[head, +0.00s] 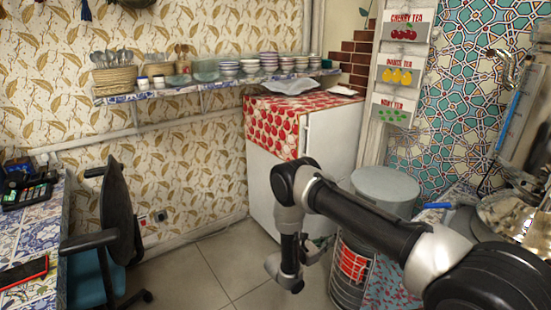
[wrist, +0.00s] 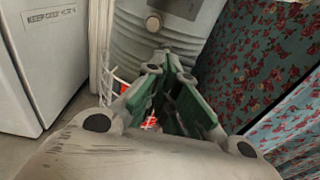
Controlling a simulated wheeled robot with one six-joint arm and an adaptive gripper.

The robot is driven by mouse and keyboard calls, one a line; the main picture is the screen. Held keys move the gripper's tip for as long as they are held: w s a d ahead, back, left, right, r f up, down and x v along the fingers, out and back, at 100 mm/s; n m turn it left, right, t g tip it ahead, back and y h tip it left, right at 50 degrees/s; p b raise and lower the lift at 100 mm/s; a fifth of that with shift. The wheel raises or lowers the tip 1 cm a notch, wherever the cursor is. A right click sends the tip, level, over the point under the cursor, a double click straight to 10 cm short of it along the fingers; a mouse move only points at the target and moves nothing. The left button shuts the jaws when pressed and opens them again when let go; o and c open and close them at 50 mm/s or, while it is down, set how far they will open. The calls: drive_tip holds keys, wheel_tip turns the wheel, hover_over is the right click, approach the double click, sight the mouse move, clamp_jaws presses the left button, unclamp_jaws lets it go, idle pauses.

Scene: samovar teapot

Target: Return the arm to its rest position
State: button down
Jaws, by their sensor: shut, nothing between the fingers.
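My arm reaches in from the lower right of the head view, bends at a raised elbow, and its wrist hangs down in front of the white fridge. My gripper (wrist: 165,65) shows in the wrist view with its green-padded fingers converging at the tips. It is shut and holds nothing. It points toward a grey ribbed barrel (wrist: 185,25), and I cannot tell how far apart they are. In the head view the gripper is small and hard to make out beside the wrist.
The white fridge (head: 335,150) stands behind the arm; the grey barrel (head: 386,188) is partly hidden by it. A red-flowered cloth (wrist: 255,60) hangs at right in the wrist view. An office chair (head: 118,215) and tiled table (head: 32,235) stand left. Open floor (head: 205,275) lies between.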

drive_tip(key=s+d+r+m+g, duration=0.45)
drive_tip(key=s+d+g, duration=0.2)
drive_tip(key=s, duration=0.35)
drive_tip(key=s+r+m+y, duration=0.5)
drive_tip(key=s+r, duration=0.3)
drive_tip(key=r, duration=0.7)
drive_tip(key=s+d+r+m+t+y, duration=0.1)
drive_tip(key=s+r+m+y, duration=0.4)
drive_tip(key=r, duration=1.1)
drive_tip(key=s+d+r+m+t+y, duration=0.1)
drive_tip(key=s+r+m+y, duration=0.4)
drive_tip(key=s+r+m, duration=0.4)
drive_tip(key=shift+s+f+v, duration=0.25)
drive_tip(key=shift+s+v, duration=0.45)
drive_tip(key=shift+v, duration=3.15)
drive_tip(key=shift+d+m, duration=0.15)
drive_tip(key=shift+m, duration=0.1)
